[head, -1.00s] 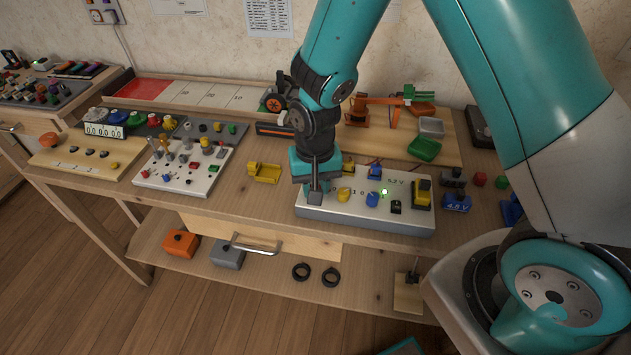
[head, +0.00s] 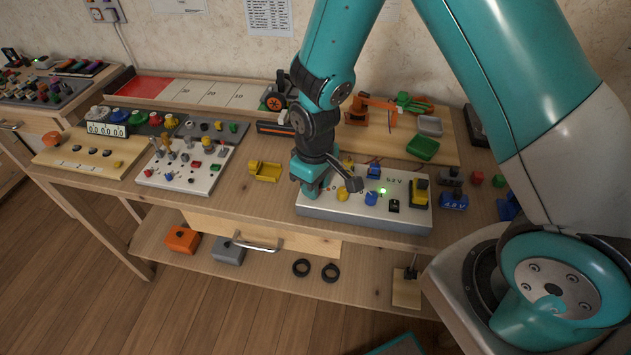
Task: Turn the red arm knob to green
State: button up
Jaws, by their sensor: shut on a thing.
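The white panel box (head: 375,224) stands at the front of the bench, with a yellow knob (head: 342,195) and a blue knob (head: 371,198) on its top. My gripper (head: 311,189) is down at the left end of the panel, shut, with its fingers close to the surface. The red arm knob lies hidden under my gripper, so its pointer and the colour it points at cannot be seen. A grey part of my wrist (head: 350,180) sticks out to the right over the panel. A small green light (head: 383,191) is lit on the panel.
Another white switch board (head: 205,178) lies further left.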

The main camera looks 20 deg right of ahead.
jog(key=shift+n, duration=0.3)
jog(key=o, duration=0.9)
jog(key=shift+o, duration=0.2)
notch_tip(320, 180, up, 18)
jog(key=shift+f, duration=0.25)
jog(key=s+a+r+y, duration=0.1)
jog(key=s+r, duration=0.2)
jog(key=s, duration=0.3)
jog(key=s+a+r+y, duration=0.1)
jog(key=s+a+r, duration=0.1)
jog(key=s, duration=0.4)
jog(key=s+a+r+y+p, duration=0.1)
jog(key=s+r+y, duration=0.1)
jog(key=s+r, duration=0.2)
jog(key=shift+s+a+r, duration=0.15)
jog(key=shift+s+r, duration=0.1)
jog(key=shift+s, duration=0.95)
